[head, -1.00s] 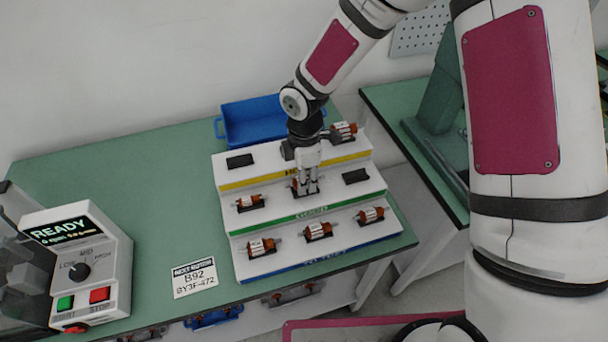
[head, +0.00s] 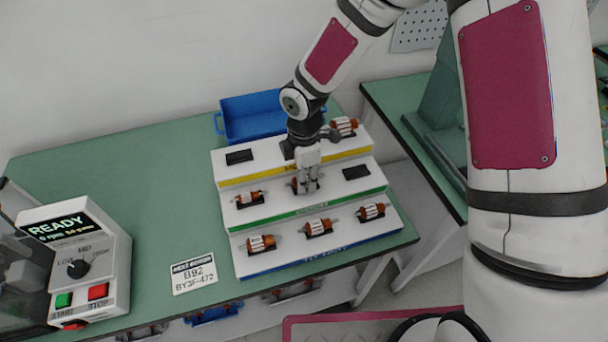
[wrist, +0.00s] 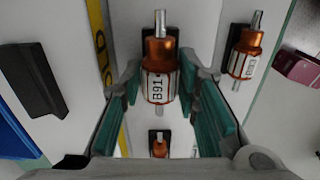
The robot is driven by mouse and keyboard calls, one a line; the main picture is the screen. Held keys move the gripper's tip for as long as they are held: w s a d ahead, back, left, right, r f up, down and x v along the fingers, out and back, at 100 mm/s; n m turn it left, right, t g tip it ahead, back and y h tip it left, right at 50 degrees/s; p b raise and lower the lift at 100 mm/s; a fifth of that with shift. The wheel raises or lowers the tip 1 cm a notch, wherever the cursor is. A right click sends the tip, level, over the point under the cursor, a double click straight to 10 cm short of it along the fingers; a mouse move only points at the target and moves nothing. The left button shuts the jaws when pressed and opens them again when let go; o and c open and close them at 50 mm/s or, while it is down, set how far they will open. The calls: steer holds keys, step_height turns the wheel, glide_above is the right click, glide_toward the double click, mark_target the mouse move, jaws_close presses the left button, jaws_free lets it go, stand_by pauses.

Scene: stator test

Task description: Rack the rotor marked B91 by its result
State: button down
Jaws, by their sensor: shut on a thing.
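My gripper (head: 308,183) is at the middle place of the rack's green-edged middle step. It is shut on the rotor marked B91 (wrist: 159,82), an orange and white cylinder with metal shaft ends, between green finger pads in the wrist view. In the head view the rotor is partly hidden by the fingers. It is at or just above its cradle; I cannot tell which. The white stepped rack (head: 229,203) has a yellow top edge, a green middle edge and a blue bottom edge.
Other rotors sit on the top right (head: 344,125), middle left (head: 249,198) and along the bottom step (head: 318,227). Dark cradles at top left (head: 239,157) and middle right (head: 356,172) are empty. A blue bin (head: 250,122) stands behind; a tester (head: 80,262) reads READY.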

steer(key=c, duration=1.2)
jaws_free()
steer(key=shift+o, duration=0.2)
step_height(320, 180, up, 12)
